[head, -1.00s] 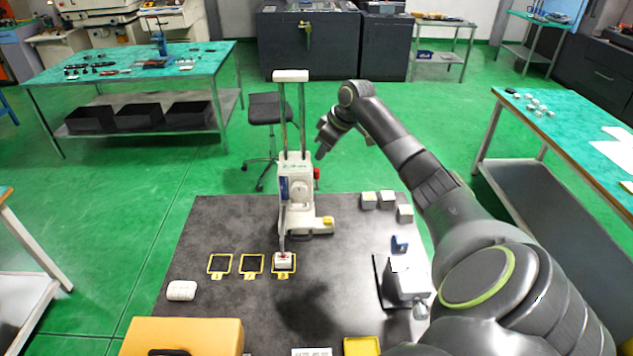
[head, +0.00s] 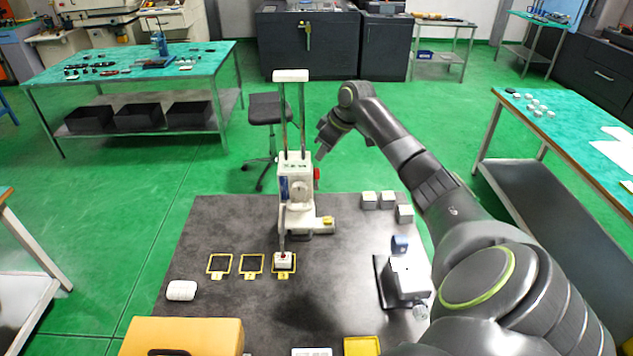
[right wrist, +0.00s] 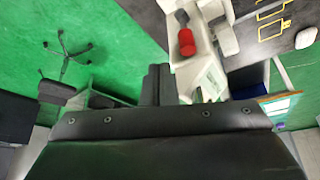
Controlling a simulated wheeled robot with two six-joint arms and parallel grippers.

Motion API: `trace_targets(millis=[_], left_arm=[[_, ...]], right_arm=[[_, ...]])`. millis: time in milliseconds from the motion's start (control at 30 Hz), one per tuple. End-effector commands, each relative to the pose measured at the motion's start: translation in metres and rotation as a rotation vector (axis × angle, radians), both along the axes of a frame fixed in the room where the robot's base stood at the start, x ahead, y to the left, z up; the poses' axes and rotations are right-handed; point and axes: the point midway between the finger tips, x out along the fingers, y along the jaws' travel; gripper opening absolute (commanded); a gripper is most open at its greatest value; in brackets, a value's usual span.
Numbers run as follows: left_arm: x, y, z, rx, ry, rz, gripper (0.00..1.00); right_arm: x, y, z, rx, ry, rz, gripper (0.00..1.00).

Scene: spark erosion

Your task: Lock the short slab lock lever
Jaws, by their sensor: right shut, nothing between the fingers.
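A white gauge-like stand (head: 297,190) with two upright rods stands on the dark table, and its thin probe reaches down to a small white block (head: 283,260). A red lever or knob (head: 317,174) sticks out from the stand's right side. It shows larger as a red cylinder in the right wrist view (right wrist: 186,42). I cannot tell whether it is the short slab lock lever. My right gripper (head: 322,152) is just above and right of it, apart from it. Its fingers (right wrist: 157,84) are shut and empty. My left gripper is not in view.
Yellow frames (head: 251,263) lie left of the white block. Several pale blocks (head: 387,199) sit at the table's back right. A grey device (head: 404,280) stands at the right and an orange case (head: 184,336) at the front left. A stool (head: 266,110) stands behind the table.

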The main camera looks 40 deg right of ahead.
Motion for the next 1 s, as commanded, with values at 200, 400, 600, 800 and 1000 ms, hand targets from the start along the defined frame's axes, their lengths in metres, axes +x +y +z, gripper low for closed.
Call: trace_targets(millis=[200,400,600,800,1000], left_arm=[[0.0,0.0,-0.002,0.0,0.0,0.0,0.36],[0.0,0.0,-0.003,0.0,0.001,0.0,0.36],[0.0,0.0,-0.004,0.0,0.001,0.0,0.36],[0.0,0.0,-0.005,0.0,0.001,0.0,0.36],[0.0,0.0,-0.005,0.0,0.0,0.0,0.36]], right_arm=[[0.0,0.0,-0.006,0.001,0.001,0.0,0.0],[0.0,0.0,-0.011,0.001,0.001,0.0,0.0],[0.0,0.0,-0.016,0.001,0.001,0.0,0.0],[0.0,0.0,-0.02,0.0,0.0,0.001,0.0],[0.0,0.0,-0.02,0.0,0.0,0.0,0.0]])
